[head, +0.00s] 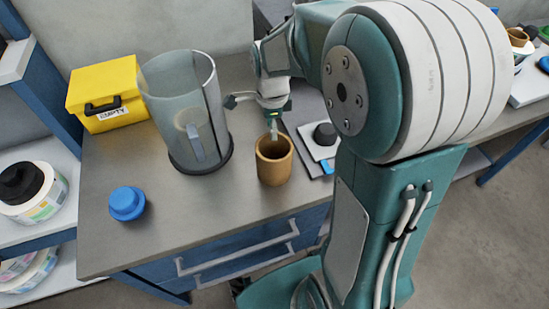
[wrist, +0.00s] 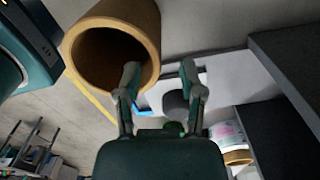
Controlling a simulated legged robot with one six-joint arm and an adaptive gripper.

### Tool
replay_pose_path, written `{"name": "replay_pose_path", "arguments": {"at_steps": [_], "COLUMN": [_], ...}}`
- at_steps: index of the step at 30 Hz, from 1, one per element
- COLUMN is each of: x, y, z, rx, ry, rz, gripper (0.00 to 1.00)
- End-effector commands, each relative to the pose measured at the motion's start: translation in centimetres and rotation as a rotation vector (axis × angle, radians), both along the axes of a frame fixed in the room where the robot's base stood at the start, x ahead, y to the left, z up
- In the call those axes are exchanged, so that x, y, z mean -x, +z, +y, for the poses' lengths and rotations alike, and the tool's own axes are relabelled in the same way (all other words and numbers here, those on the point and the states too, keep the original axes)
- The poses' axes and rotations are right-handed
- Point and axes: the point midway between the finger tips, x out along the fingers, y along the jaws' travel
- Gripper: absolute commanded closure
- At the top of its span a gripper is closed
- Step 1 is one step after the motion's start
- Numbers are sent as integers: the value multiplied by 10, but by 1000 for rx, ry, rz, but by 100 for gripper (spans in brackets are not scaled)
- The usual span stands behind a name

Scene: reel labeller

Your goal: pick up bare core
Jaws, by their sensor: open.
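The bare core is a brown cardboard tube (head: 274,165) standing upright near the middle of the grey bench top, open end up. In the wrist view the core (wrist: 152,22) is large at the upper left, with its dark hollow facing the camera. My gripper (head: 254,117) is above and just behind the core in the head view. In the wrist view my gripper (wrist: 159,68) has its two fingers spread with nothing between them. Its left finger overlaps the core's rim and opening. I cannot tell whether it touches the wall or reaches inside.
A clear cylinder (head: 178,110) on a dark base stands close left of the core. A blue knob-like piece (head: 127,203) is near the front left. A yellow box (head: 104,95) marked EMPTY sits behind. A white plate with a black hub (head: 325,134) is right of the core.

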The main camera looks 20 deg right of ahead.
Motion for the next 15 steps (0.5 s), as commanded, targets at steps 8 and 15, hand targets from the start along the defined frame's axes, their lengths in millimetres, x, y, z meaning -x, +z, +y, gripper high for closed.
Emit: {"name": "replay_pose_path", "arguments": {"at_steps": [8, 15], "x": [2, 2], "y": [-40, -46], "z": [2, 0], "rx": [7, 4], "ry": [1, 2], "rz": [2, 0], "gripper": [49, 49]}}
